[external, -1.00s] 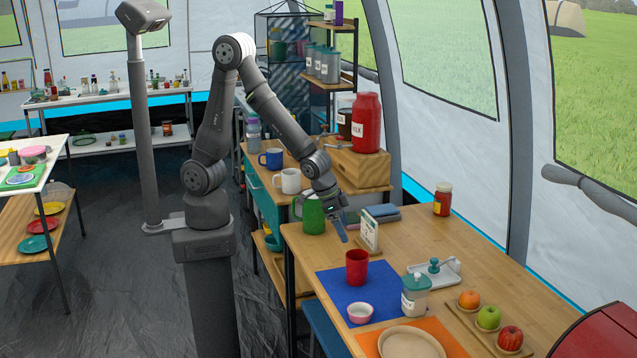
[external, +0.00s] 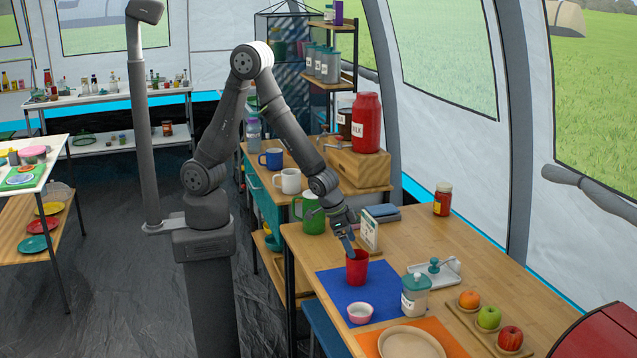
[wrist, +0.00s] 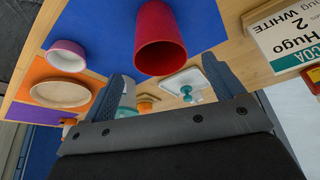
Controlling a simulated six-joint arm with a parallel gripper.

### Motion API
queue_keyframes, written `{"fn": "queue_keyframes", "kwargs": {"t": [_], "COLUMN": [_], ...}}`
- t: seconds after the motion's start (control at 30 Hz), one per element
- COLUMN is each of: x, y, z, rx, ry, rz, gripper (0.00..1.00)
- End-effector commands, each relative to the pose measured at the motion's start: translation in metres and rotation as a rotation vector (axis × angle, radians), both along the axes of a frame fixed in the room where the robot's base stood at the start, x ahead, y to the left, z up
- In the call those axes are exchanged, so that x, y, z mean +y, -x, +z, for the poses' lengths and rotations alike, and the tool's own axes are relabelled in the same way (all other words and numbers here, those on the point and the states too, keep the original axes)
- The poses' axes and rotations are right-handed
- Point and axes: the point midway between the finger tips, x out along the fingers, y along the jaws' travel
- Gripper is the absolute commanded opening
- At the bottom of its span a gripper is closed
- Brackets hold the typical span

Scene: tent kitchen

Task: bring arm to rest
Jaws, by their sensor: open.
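My gripper (external: 350,246) is open and angled down over the table, right at the red cup (external: 357,268). In the wrist view the two fingers of my gripper (wrist: 165,72) are spread wide, and the red cup (wrist: 160,30) shows between and beyond them. The cup stands upright on the blue mat (external: 340,290). Whether a finger touches the cup, I cannot tell. My arm is bent at the elbow and reaches out over the table.
A white-and-green box (external: 370,232) stands close behind my gripper, with a green mug (external: 313,215) to its left. A pink bowl (external: 360,312), a lidded jar (external: 415,296) and a plate (external: 411,343) lie nearer the camera. The table's right rear is mostly clear.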

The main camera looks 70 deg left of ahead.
Motion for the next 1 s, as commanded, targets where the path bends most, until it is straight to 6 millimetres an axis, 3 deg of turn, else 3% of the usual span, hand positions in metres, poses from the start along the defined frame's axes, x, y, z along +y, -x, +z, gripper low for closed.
{"fn": "queue_keyframes", "kwargs": {"t": [0.2, 0.5, 1.0], "x": [-0.004, -0.009, -0.009], "y": [-0.01, -0.021, -0.022], "z": [-0.029, -0.056, -0.058], "rx": [0.002, 0.002, 0.0], "ry": [-0.002, -0.001, 0.001], "rz": [-0.001, -0.001, 0.0], "gripper": [0.86, 0.86, 0.86]}}
